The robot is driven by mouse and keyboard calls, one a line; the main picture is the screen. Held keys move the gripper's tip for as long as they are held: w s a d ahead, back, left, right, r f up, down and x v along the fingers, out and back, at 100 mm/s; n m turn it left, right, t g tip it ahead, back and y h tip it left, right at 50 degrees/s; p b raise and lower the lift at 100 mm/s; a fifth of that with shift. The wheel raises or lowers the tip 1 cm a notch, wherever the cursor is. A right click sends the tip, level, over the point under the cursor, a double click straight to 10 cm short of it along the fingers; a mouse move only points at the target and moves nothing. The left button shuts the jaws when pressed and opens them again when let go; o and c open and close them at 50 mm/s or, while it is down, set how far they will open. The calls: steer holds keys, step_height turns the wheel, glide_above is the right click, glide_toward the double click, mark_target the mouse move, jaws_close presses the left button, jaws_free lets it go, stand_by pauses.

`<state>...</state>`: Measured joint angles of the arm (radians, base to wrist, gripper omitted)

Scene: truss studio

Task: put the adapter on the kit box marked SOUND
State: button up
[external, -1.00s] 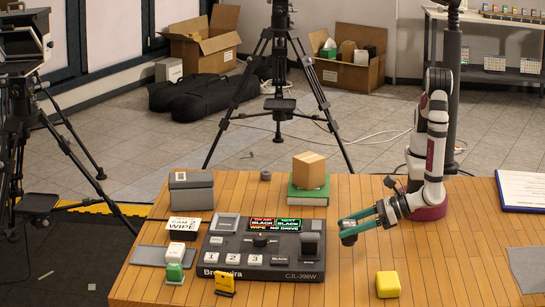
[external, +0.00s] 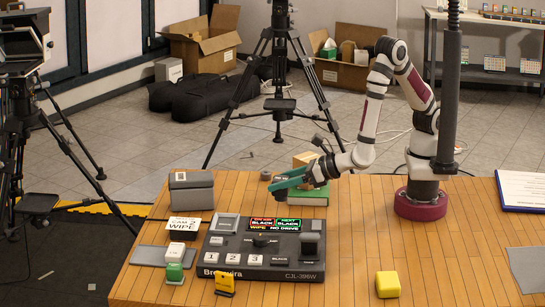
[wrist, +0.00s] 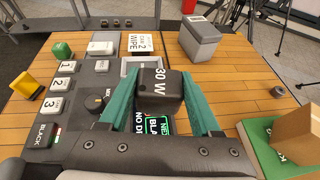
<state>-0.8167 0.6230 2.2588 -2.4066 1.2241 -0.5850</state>
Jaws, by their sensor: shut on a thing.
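The adapter (wrist: 158,90), a dark block marked 30 W, is between the teal fingers of my gripper (wrist: 158,105) in the wrist view. My gripper (external: 285,181) is shut on it in the air, above the back of the switcher and clear of the table.
The switcher (external: 230,258) fills the front middle. A brown block (wrist: 299,133) sits on a green book (external: 315,199) at the back. A small grey cylinder (wrist: 278,91) is near them. Green, yellow and white pieces stand left and front. A yellow cube (external: 387,284) is front right.

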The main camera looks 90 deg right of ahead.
steer(key=w+d+r+m+h, duration=0.1)
steer(key=w+d+r, duration=0.2)
steer(key=w+d, duration=0.45)
steer(key=w+d+r+m+h, duration=0.1)
steer(key=w+d+r, duration=0.3)
steer(key=d, duration=0.6)
steer(key=w+d+r+m+h, duration=0.1)
steer(key=w+d+r, duration=0.2)
steer(key=w+d, duration=0.55)
glide_above(201, 176)
steer(key=shift+g+h, duration=0.3)
steer(key=shift+g, duration=0.1)
step_height(201, 176, down, 7)
steer(key=shift+f, duration=2.1)
steer(key=shift+f, duration=0.1)
steer(key=o, duration=1.5)
